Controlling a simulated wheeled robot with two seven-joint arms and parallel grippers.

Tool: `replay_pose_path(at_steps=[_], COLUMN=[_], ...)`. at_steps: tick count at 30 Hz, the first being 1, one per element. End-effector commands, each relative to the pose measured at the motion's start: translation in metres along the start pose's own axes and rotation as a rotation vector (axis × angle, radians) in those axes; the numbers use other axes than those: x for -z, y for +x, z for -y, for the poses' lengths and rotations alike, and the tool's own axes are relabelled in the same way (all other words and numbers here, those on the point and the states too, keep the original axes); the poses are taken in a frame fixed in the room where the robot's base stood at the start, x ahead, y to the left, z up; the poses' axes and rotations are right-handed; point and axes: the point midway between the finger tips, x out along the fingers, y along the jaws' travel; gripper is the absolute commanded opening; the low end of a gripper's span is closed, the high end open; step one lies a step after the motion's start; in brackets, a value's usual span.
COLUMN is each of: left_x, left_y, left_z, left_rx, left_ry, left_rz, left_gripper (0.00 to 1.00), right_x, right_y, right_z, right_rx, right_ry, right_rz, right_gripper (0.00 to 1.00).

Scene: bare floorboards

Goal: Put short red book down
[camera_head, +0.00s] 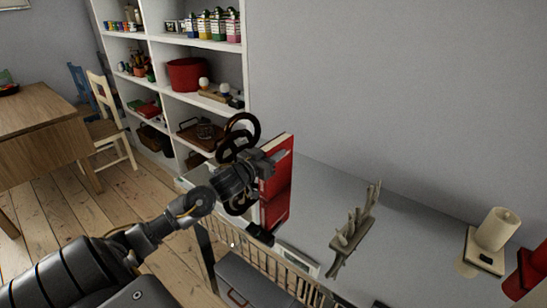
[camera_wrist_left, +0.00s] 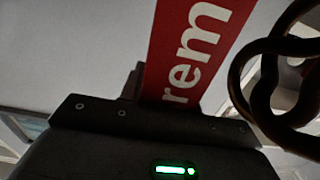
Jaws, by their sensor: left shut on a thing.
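The short red book (camera_head: 279,166) is upright in my left gripper (camera_head: 270,167), over the glossy grey tabletop (camera_head: 310,210). Its reflection shows right below it, and I cannot tell if its lower edge touches the top. In the left wrist view the red cover with large white letters (camera_wrist_left: 190,50) rises behind the dark gripper body (camera_wrist_left: 150,130). The fingertips there are mostly hidden. My left gripper is shut on the book. My right gripper is not in view.
A dark knotted ornament (camera_head: 238,133) stands close beside the gripper, also in the left wrist view (camera_wrist_left: 265,85). A branch-like ornament (camera_head: 355,222), a candle (camera_head: 497,230) and a red object (camera_head: 527,275) stand to the right. White shelves (camera_head: 150,60) are behind. Tabletop between book and branch ornament is clear.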

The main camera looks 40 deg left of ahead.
Motion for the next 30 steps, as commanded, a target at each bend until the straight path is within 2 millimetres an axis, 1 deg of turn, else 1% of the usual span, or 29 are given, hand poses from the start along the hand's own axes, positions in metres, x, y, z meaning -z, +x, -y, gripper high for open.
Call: replay_pose_path(at_steps=[5,6,10,11,21,23,26,30], left_x=[-0.002,-0.005,-0.005,-0.005,-0.003,-0.004,-0.006,-0.006], left_y=[0.0,0.0,0.0,0.0,-0.001,-0.007,-0.021,-0.049], left_z=[0.0,0.0,0.0,0.0,0.0,-0.001,0.0,0.0], left_rx=[0.0,0.0,0.0,0.0,-0.001,-0.001,-0.001,-0.001], left_ry=[-0.001,0.0,0.0,0.0,0.0,0.0,0.001,0.0], left_rz=[-0.004,0.0,0.001,0.001,0.001,0.002,0.004,0.004], left_gripper=[0.0,0.35,0.52,0.54,0.54,0.54,0.54,0.54], right_x=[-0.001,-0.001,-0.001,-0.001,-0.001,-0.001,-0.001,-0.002], right_y=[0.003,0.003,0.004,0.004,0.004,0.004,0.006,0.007], right_z=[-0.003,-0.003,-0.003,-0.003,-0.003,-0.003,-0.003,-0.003], right_rx=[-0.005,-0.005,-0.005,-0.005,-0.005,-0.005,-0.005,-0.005], right_ry=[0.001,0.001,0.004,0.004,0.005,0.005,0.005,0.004], right_rz=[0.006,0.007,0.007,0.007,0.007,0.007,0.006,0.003], right_gripper=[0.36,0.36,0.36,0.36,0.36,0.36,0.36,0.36])
